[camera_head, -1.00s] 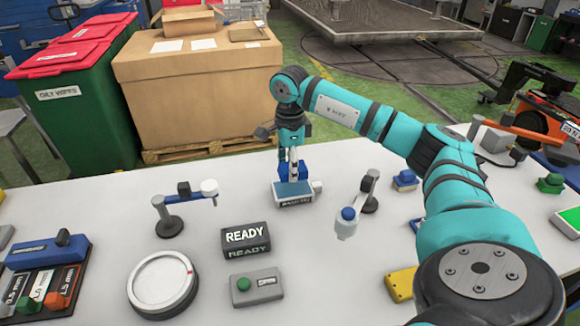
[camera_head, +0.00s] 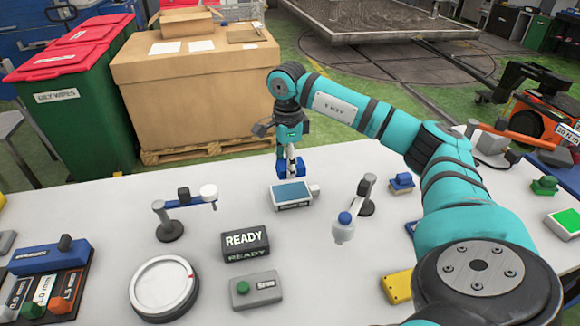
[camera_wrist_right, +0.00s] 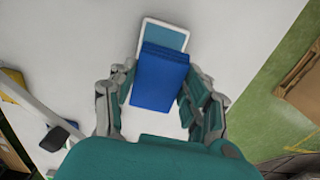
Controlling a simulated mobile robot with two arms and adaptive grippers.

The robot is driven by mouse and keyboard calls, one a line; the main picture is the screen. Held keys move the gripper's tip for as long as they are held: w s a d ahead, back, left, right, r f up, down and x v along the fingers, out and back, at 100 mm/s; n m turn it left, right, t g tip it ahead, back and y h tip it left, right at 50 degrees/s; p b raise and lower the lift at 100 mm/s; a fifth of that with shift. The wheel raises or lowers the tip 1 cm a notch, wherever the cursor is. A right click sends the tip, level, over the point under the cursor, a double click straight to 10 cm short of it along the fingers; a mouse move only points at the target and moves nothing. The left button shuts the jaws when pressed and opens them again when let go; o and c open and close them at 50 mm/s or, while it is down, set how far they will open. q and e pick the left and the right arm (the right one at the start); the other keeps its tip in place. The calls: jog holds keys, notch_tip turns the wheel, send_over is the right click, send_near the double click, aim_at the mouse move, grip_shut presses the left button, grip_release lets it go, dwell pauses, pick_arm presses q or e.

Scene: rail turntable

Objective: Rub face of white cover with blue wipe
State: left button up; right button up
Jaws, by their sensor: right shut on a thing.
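My right gripper (camera_head: 290,168) hangs over the far part of the white table. It is shut on a blue wipe (camera_head: 286,167), which looks like a folded block. The wrist view shows the wipe (camera_wrist_right: 160,82) between the fingers of the right gripper (camera_wrist_right: 160,105). A small white-rimmed pad with a teal face (camera_head: 291,192) is just in front of the wipe; the wipe partly covers this pad (camera_wrist_right: 165,33) in the wrist view. Contact cannot be told. A round white disc (camera_head: 163,285) with a red mark, possibly the white cover, lies front left. My left gripper is out of view.
A READY sign (camera_head: 246,241) and a green-button box (camera_head: 256,289) stand mid-table. Stands with arms rise at left (camera_head: 170,229) and right (camera_head: 364,200). A large carton (camera_head: 195,95) stands behind the table.

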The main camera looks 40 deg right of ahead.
jog(key=shift+f, duration=0.15)
jog(key=b, duration=0.3)
send_over(288, 192)
jog(key=shift+f, duration=2.25)
jog(key=shift+f+b, duration=0.35)
jog(key=shift+f, duration=0.35)
jog(key=shift+f+b, duration=0.3)
jog(key=shift+f, duration=0.15)
jog(key=shift+r+p, duration=2.85)
jog(key=shift+r, duration=0.65)
